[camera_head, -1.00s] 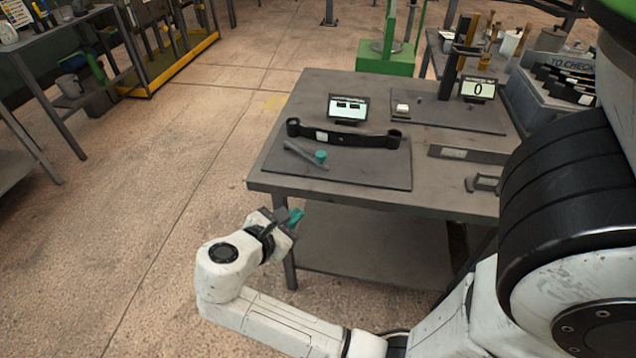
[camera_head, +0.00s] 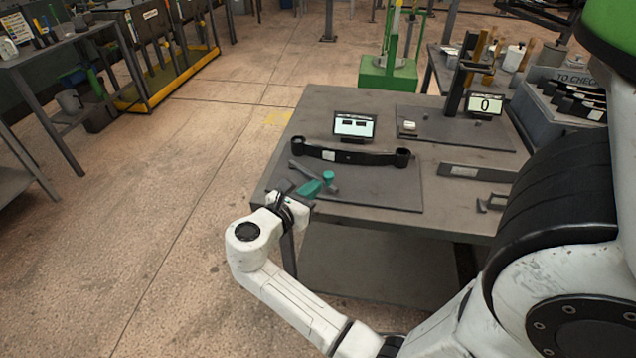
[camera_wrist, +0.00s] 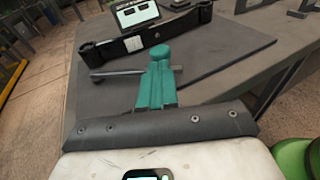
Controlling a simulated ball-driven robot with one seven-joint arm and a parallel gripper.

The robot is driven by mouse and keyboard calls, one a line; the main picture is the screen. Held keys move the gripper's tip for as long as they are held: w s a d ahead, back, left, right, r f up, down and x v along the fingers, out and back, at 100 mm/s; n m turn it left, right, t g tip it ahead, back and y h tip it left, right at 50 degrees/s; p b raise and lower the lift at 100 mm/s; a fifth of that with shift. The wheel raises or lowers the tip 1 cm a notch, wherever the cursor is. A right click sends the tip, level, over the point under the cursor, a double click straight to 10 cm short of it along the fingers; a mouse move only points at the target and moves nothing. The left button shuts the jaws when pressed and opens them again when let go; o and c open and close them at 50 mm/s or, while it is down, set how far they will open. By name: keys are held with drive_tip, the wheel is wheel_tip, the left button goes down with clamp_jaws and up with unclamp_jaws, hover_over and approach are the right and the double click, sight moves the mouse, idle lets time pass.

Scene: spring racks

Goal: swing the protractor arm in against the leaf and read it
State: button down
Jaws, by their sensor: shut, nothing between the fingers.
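The leaf (camera_head: 375,158) is a dark, slightly bowed bar with an eye at each end and a white label. It lies on a dark plate (camera_head: 395,196) on the bench, and in the wrist view (camera_wrist: 185,33) it lies beyond the knob. The protractor arm (camera_head: 302,169) is a thin grey bar with a teal knob (camera_head: 328,175), angled away from the leaf. My gripper (camera_head: 311,188) has teal fingers, shut and empty, at the knob's near side. In the wrist view the fingers (camera_wrist: 157,78) overlap the knob's base; I cannot tell whether they touch. The readout (camera_head: 353,127) shows dashes.
A second plate with a post and a display (camera_head: 485,104) reading 0 stands at the right. A flat bar (camera_head: 475,171) and a small bracket (camera_head: 491,203) lie on the bench. A grey crate (camera_head: 560,115) holds more leaves.

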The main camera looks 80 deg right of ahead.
sight(340, 175)
drive_tip(key=shift+x, duration=1.35)
drive_tip(key=t+p, duration=0.1)
drive_tip(key=s+d+n+t+p, duration=0.1)
drive_tip(key=p, duration=0.1)
drive_tip(key=shift+s+d+r, duration=0.25)
drive_tip(key=shift+s+r, duration=0.05)
drive_tip(key=s+d+n+t+p, duration=0.1)
drive_tip(key=d+n+t, duration=0.1)
drive_tip(key=d+n+t+p, duration=0.1)
drive_tip(key=d+n+t, duration=0.1)
drive_tip(key=t, duration=0.1)
drive_tip(key=s+d+n+t+p, duration=0.1)
drive_tip(key=d+n+t, duration=0.1)
drive_tip(key=d+t, duration=0.1)
drive_tip(key=shift+s+f+p, duration=0.25)
drive_tip(key=shift+s+p, duration=0.05)
drive_tip(key=shift+p, duration=0.05)
drive_tip(key=shift+d, duration=0.95)
drive_tip(key=shift+d+r, duration=0.1)
drive_tip(key=shift+w, duration=0.4)
